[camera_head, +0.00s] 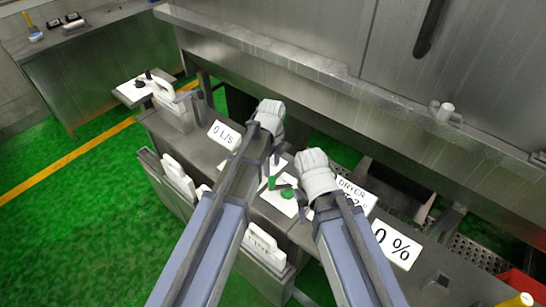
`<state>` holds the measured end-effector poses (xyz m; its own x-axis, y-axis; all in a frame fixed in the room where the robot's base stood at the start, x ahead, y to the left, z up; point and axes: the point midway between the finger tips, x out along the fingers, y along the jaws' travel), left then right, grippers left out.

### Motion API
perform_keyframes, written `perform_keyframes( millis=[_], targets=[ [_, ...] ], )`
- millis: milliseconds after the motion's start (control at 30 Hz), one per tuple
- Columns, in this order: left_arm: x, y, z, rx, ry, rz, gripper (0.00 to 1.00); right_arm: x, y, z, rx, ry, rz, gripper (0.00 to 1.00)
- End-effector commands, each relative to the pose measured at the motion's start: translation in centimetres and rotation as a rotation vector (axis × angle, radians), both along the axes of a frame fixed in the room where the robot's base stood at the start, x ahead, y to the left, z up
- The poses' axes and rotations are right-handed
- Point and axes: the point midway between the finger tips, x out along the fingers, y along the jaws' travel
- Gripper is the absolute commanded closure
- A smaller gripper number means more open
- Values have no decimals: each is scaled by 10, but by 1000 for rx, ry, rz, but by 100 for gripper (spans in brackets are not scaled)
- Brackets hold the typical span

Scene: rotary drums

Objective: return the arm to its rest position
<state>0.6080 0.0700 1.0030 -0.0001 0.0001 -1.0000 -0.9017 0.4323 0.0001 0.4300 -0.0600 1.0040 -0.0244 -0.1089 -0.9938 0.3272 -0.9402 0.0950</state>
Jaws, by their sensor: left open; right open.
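My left gripper (268,168) hangs over the grey console (205,150), below its white wrist, beside the white plate with green parts. My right gripper (299,204) is a little lower and to the right, close to the same plate. Both are open, and I see nothing held in them. The green parts (286,193) sit on the white plate (278,203) between the two grippers. My arms hide parts of the console, and whether a fingertip touches the green parts cannot be told.
Label cards reading "0 L/S" (224,134), "DRYER" (357,193) and "0 %" (397,246) stand along the console. White handles (178,174) line its front. A steel machine wall (300,35) with a ledge rises behind. Green floor (80,225) is open at left.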

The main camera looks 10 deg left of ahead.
Motion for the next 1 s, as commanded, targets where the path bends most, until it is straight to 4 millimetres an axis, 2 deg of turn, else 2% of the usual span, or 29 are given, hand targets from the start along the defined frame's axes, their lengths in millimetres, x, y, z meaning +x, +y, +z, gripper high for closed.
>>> perform_keyframes(
  millis=[233,367,800,1000],
  targets=[
    [-2,0,0,1,0,12,37,0,0,0,0,0,0,50],
    [-18,-3,0,8,3,124,37,0,0,0,0,0,0,50],
    [-115,-12,-2,69,-16,998,37,0,0,-2,0,0,0,50],
    [-152,-11,-2,90,-42,1372,37,0,0,-3,0,0,0,50]
  ],
)
